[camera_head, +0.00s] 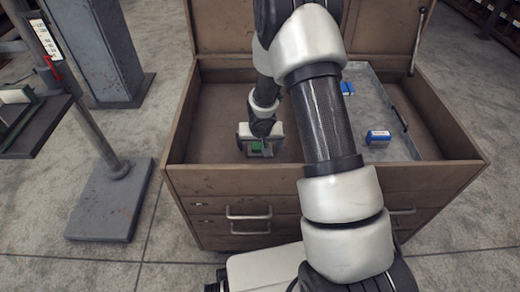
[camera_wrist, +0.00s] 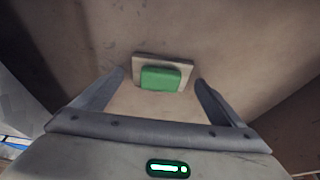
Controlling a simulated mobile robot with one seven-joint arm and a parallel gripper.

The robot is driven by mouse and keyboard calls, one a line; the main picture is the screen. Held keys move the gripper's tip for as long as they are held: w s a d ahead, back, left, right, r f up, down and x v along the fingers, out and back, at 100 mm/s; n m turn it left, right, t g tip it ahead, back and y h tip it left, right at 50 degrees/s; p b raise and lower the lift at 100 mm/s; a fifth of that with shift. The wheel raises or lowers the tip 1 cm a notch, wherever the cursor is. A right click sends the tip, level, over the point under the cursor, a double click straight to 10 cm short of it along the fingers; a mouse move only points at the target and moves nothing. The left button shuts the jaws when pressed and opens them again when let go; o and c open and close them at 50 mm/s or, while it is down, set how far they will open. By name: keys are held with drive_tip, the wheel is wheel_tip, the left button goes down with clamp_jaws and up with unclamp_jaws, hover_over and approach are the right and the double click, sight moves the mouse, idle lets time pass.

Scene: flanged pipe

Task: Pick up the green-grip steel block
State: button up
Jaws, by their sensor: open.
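The green-grip steel block (camera_wrist: 162,76) is a pale rectangular block with a green grip on its face. In the wrist view it lies on the brown floor of the chest, just beyond and between my fingertips. My gripper (camera_wrist: 160,84) is open, with one finger on each side of the block and nothing held. In the head view my gripper (camera_head: 258,152) is down inside the left part of the open chest, and the green grip (camera_head: 256,146) shows right at it. My wrist partly hides the block there.
The brown chest (camera_head: 235,184) has its lid up and drawers in front. A grey metal tray (camera_head: 392,100) fills its right side and holds blue-grip blocks (camera_head: 378,136). The chest walls stand close around my gripper. A grey stand (camera_head: 112,200) is on the floor at left.

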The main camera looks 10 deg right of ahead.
drive_tip(key=c, duration=1.4)
drive_tip(key=shift+c, duration=0.6)
drive_tip(key=shift+r, duration=0.15)
